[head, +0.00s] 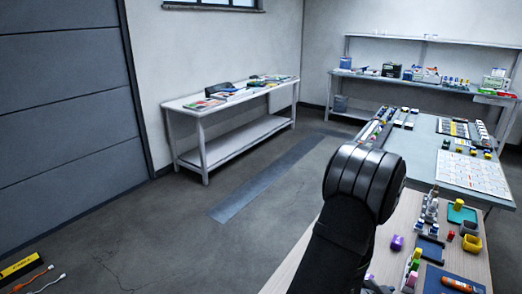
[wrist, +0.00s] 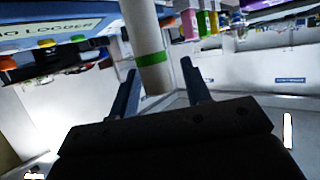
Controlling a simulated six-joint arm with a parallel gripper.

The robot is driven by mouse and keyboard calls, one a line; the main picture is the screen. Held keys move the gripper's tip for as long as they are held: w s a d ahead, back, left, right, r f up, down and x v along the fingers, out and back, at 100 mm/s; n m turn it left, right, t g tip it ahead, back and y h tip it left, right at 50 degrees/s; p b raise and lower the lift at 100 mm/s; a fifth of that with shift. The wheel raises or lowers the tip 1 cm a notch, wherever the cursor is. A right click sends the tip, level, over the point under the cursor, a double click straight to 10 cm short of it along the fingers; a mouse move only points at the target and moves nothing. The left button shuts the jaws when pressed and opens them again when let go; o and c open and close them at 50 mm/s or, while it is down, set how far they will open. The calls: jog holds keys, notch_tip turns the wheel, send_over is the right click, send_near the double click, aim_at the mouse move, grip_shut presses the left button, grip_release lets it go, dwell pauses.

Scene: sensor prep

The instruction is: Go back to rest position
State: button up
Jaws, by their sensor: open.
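In the wrist view, my gripper (wrist: 158,82) is open, with its two dark blue fingers spread apart. A pale cylinder with a green band (wrist: 150,59) shows in the gap between the fingers. I cannot tell how far beyond the fingertips it is, and nothing shows as gripped. In the head view, my dark arm rises over the near bench (head: 415,222), and my gripper is not visible there.
The near bench holds small bottles, a yellow bin (head: 472,243), a purple item (head: 397,242) and an orange tube on a blue mat (head: 432,280). A grey table (head: 425,145) stands behind. A white side table (head: 235,110) stands at left. Floor between is clear.

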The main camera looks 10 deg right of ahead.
jog(key=shift+f, duration=0.1)
dwell(0.3)
jog(key=shift+f, duration=0.25)
jog(key=v, duration=1.2)
jog(key=x, duration=1.2)
jog(key=shift+s+f, duration=0.1)
jog(key=shift+f, duration=0.2)
jog(key=shift+d+r, duration=0.1)
jog(key=shift+r, duration=0.05)
jog(key=s+r, duration=1.1)
jog(key=s, duration=0.1)
jog(key=w+f+n+t+y, duration=0.1)
jog(key=w+f, duration=0.3)
jog(key=w, duration=1.1)
jog(key=w+f+n+t, duration=0.3)
jog(key=w+t, duration=0.1)
jog(key=w, duration=1.2)
jog(key=shift+d+f+n+y, duration=0.35)
jog(key=shift+d+n+y, duration=0.05)
jog(key=shift+d, duration=0.05)
